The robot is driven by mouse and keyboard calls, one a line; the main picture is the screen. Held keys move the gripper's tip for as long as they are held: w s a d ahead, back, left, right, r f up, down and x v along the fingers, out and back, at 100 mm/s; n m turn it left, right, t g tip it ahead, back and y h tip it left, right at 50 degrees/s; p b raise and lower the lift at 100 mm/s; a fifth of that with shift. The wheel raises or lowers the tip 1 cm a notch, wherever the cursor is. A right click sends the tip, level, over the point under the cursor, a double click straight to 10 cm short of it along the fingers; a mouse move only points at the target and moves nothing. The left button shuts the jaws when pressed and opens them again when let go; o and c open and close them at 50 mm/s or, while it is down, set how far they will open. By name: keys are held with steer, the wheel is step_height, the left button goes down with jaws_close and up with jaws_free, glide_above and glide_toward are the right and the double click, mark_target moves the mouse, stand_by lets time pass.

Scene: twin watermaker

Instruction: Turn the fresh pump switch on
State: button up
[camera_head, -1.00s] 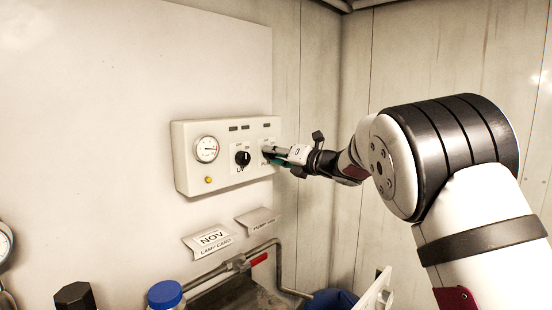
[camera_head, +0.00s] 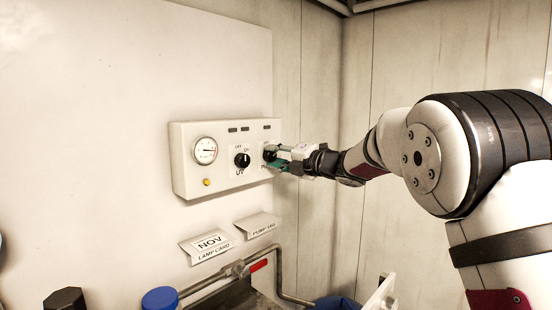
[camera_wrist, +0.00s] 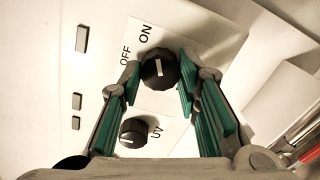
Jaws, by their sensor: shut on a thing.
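The control panel (camera_head: 225,178) is a white box on the wall with two black knobs. The pump switch (camera_wrist: 160,70) is the black knob beside the ON and OFF labels in the wrist view, with a white mark on its face. My gripper (camera_wrist: 158,78) has its green-padded fingers on both sides of this knob and is shut on it.
A round gauge (camera_head: 205,151) and a yellow button (camera_head: 207,182) are on the panel's left part. Below hang a lamp card (camera_head: 210,245) and a pump card (camera_head: 258,225). Pipes with a red handle (camera_head: 259,265) and a blue-capped bottle (camera_head: 160,298) are lower down.

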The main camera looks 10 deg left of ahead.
steer(key=shift+f, duration=0.1)
steer(key=o, duration=1.1)
steer(key=shift+o, duration=0.2)
steer(key=v, duration=1.2)
